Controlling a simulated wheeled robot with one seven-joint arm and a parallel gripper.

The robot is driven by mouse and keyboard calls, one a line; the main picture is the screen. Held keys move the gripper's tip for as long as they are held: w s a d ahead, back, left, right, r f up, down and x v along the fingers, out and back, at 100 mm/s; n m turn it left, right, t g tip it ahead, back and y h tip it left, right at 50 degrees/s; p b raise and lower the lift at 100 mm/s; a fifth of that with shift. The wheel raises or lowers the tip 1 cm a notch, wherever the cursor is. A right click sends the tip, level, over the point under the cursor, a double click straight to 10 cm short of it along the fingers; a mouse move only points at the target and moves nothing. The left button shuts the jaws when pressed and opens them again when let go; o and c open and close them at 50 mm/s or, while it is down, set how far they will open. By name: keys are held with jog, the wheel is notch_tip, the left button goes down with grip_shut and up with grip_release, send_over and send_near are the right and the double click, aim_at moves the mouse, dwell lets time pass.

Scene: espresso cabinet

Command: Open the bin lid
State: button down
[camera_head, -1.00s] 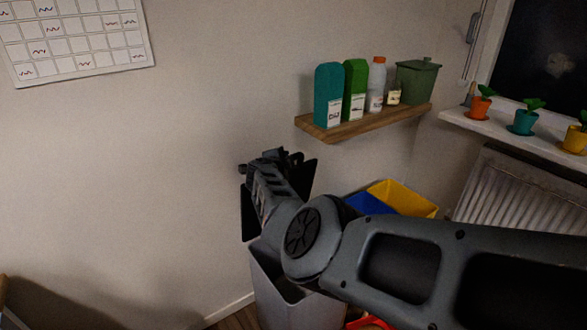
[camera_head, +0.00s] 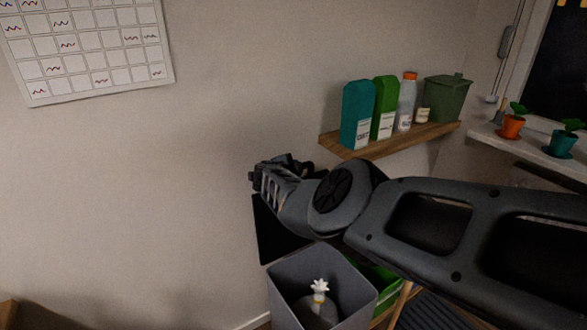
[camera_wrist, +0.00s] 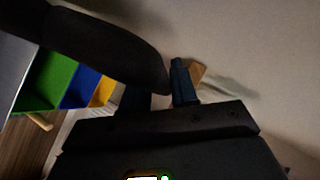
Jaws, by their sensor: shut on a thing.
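The grey bin (camera_head: 283,297) stands against the wall, with its mouth uncovered in the head view. Its dark lid (camera_head: 275,237) stands raised, roughly upright, at the back of the mouth. My gripper (camera_head: 277,180) is at the lid's upper part, and its fingertips are hard to make out there. In the wrist view, the lid (camera_wrist: 110,50) reaches as a dark slab between the two fingers of my gripper (camera_wrist: 160,88), which is shut on it.
A grey rounded thing with a white spiky top (camera_head: 320,290) shows inside the bin. A green box (camera_head: 385,277) is right of it; blue (camera_wrist: 80,88) and yellow boxes (camera_wrist: 103,92) show in the wrist view. A wooden shelf (camera_head: 350,147) with cartons juts from the wall above.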

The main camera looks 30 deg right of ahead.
jog(key=shift+w+r, duration=0.25)
jog(key=shift+r, duration=0.05)
jog(key=c, duration=1.3)
grip_release()
jog(key=shift+c, duration=0.2)
jog(key=o, duration=0.4)
jog(key=shift+f, duration=0.15)
jog(key=shift+c, duration=0.2)
